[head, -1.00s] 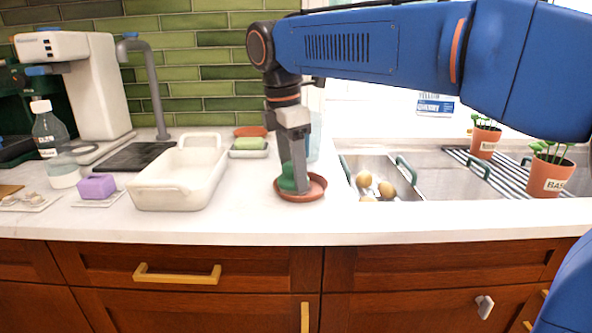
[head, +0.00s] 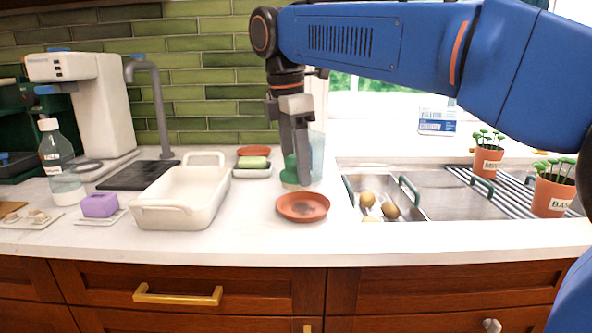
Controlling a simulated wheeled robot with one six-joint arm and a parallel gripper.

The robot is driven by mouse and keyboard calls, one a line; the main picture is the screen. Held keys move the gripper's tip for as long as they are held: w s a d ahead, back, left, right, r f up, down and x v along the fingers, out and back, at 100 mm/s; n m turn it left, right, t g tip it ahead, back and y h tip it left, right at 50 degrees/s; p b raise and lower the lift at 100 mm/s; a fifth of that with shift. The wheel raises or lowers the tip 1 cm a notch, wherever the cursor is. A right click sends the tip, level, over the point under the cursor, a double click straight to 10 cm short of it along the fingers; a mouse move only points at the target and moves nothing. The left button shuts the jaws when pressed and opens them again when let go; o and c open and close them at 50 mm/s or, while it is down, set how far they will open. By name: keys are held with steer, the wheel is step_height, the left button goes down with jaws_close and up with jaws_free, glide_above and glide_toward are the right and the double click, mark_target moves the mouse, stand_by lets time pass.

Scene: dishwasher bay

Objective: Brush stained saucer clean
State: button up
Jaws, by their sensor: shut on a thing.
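A terracotta saucer (head: 302,207) lies on the white counter, left of the sink. A dark stain shows on its inner surface. My gripper (head: 300,178) points down just behind the saucer and is shut on a green brush (head: 290,172). The brush is mostly hidden behind the fingers. Its lower end looks apart from the saucer, and I cannot tell whether it touches the counter. A second terracotta saucer (head: 253,150) lies farther back by the tiled wall.
A white baking dish (head: 180,214) stands to the left. A clear glass (head: 317,158) stands close behind my gripper. The sink (head: 440,204) with several potatoes is at right. Counter in front of the saucer is clear.

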steer(key=shift+r, duration=1.5)
steer(key=shift+d, duration=0.1)
